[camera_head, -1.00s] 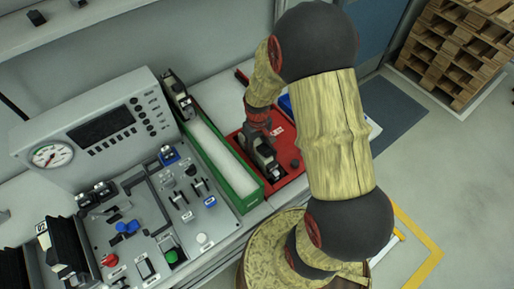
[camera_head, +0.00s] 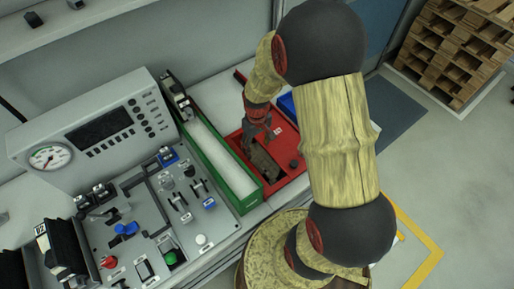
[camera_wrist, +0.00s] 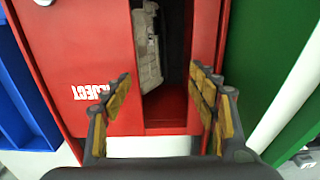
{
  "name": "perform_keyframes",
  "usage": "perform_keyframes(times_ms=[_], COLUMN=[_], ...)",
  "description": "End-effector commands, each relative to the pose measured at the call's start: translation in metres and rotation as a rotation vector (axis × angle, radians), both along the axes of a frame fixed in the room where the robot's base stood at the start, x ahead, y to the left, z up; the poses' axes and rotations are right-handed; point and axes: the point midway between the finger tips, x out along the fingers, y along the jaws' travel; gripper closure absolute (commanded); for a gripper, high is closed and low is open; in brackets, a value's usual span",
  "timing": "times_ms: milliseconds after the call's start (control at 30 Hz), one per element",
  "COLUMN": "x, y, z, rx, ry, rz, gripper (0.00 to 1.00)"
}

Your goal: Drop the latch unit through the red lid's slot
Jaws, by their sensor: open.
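The red lid (camera_wrist: 95,55) with white REJECT lettering lies below my gripper; it also shows in the head view (camera_head: 291,147). Its long slot (camera_wrist: 170,105) is dark inside. The latch unit (camera_wrist: 149,45), a pale grey-beige piece, lies inside the slot along its left side in the wrist view, below the lid's surface. In the head view my gripper (camera_head: 255,137) partly covers the slot.
A long green-walled tray (camera_head: 246,190) with a pale inside stands left of the red lid. A blue bin (camera_head: 287,104) lies behind it on the right. A grey control panel (camera_head: 150,215) with knobs fills the left. Stacked pallets (camera_head: 462,50) stand far off at the upper right.

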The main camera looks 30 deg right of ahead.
Motion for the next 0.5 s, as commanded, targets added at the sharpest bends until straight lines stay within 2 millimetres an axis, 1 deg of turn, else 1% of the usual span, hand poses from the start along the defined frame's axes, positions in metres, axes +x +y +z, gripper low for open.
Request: perform_keyframes(times_ms=[33, 100, 300, 400, 500], x=[0.001, 0.002, 0.002, 0.002, 0.001], y=[-0.001, -0.001, -0.001, -0.001, -0.001], z=[0.012, 0.027, 0.066, 0.081, 0.091], rx=[-0.002, -0.002, -0.002, -0.002, -0.002], ry=[-0.006, -0.007, -0.006, -0.006, -0.004], rz=[0.000, 0.000, -0.001, -0.001, -0.001], gripper=[0.41, 0.41, 0.41, 0.41, 0.41])
